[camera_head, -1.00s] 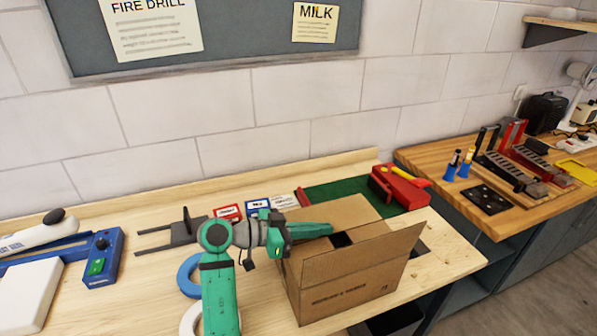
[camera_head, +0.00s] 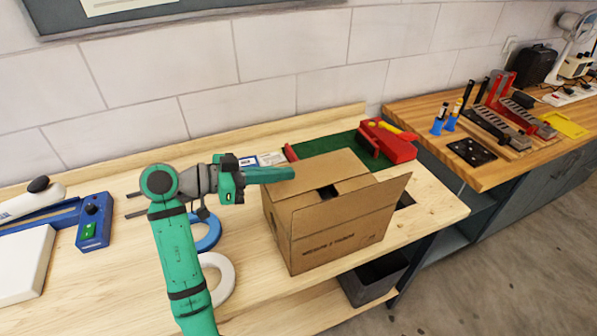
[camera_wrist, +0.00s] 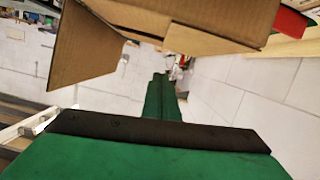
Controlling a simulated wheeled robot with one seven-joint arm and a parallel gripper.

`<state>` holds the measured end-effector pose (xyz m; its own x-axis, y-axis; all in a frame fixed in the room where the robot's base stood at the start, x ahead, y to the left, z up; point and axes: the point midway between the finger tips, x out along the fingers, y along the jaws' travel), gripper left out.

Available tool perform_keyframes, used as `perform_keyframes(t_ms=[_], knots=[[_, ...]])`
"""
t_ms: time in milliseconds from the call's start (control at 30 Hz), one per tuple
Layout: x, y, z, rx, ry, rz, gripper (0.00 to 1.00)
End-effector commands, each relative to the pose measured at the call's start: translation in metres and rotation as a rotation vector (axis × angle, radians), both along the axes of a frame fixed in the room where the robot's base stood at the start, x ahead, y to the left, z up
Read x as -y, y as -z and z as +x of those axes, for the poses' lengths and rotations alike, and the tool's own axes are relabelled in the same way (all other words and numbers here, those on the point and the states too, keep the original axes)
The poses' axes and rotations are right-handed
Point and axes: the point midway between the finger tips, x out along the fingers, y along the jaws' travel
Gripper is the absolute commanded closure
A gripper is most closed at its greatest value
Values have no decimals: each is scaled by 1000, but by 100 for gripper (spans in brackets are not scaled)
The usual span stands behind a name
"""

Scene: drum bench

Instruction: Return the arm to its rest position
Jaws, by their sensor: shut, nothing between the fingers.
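My arm is green and reaches up from the bottom of the head view. My gripper (camera_head: 290,173) points right, its fingers together and empty. The fingers overlap the upper left edge of an open cardboard box (camera_head: 335,240) in the picture; I cannot tell the exact gap between them. In the wrist view my closed green fingers (camera_wrist: 160,90) run up the middle with nothing between them. The box (camera_wrist: 170,20) shows there along the top, with a flap hanging at the left.
The box stands on a wooden bench (camera_head: 120,270). A blue ring (camera_head: 208,233) and a white ring (camera_head: 218,280) lie beside my arm. A blue control box (camera_head: 95,222) is at the left. A green mat (camera_head: 325,160) and a red tool (camera_head: 390,140) lie behind the box.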

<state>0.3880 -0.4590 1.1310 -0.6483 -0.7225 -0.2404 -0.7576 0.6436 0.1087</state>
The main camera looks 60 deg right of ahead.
Motion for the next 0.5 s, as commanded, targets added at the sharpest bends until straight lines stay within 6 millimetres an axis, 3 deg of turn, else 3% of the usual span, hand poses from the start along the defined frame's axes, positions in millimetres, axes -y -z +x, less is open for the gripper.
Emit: perform_keyframes(t_ms=[200,500], knots=[[-17,-5,15,0,-6,-1,100],[-17,-5,14,-1,1,-1,100]])
